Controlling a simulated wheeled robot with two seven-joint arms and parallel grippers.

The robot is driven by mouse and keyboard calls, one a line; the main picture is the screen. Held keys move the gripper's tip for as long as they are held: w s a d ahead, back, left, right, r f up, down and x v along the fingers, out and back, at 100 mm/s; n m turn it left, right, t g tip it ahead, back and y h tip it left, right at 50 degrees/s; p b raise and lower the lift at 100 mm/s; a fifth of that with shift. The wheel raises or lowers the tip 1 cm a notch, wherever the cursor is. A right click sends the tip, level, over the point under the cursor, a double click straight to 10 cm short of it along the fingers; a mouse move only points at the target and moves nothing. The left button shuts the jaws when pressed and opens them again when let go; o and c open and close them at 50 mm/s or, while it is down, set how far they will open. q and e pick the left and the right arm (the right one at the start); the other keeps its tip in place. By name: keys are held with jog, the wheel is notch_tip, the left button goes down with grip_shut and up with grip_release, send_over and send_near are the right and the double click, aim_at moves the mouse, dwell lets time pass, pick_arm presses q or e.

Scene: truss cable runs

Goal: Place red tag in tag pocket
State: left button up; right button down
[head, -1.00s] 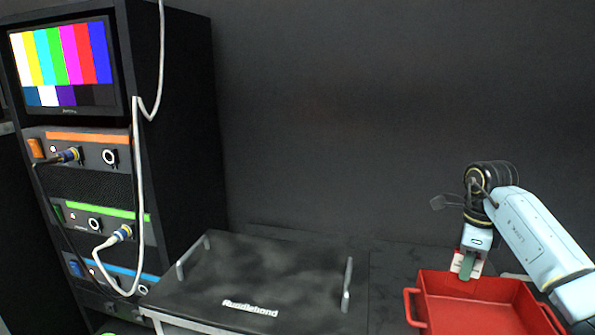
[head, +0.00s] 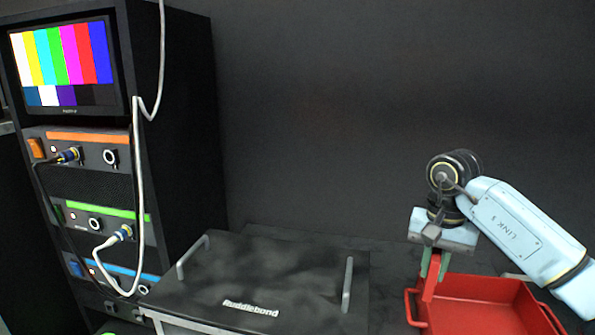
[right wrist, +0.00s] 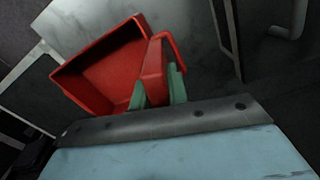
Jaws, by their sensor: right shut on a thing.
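My right gripper (head: 433,270) is at the left end of the red tray, fingers pointing down. Its green fingers are shut on a narrow red piece, which I take to be the red tag (head: 429,274). The right wrist view shows the red tag (right wrist: 154,75) between the green fingers (right wrist: 157,88), with the tray close behind. Red on red makes the tag's lower end hard to separate from the tray. I cannot make out a tag pocket in either view. My left gripper is not in view.
The red tray (head: 490,315) has a handle (head: 408,307) on its left side. A dark case lid (head: 265,275) with two grey handles lies left of it. A rack (head: 175,130) with a colour-bar monitor (head: 62,65) and cables stands at the left. The space above the lid is clear.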

jog(key=s+a+f+n, duration=0.2)
jog(key=s+f, duration=0.1)
jog(key=s, duration=0.2)
jog(key=s+a+f+n, duration=0.3)
jog(key=s, duration=0.3)
jog(key=shift+a+f+n, duration=0.25)
jog(key=shift+f+n, duration=0.05)
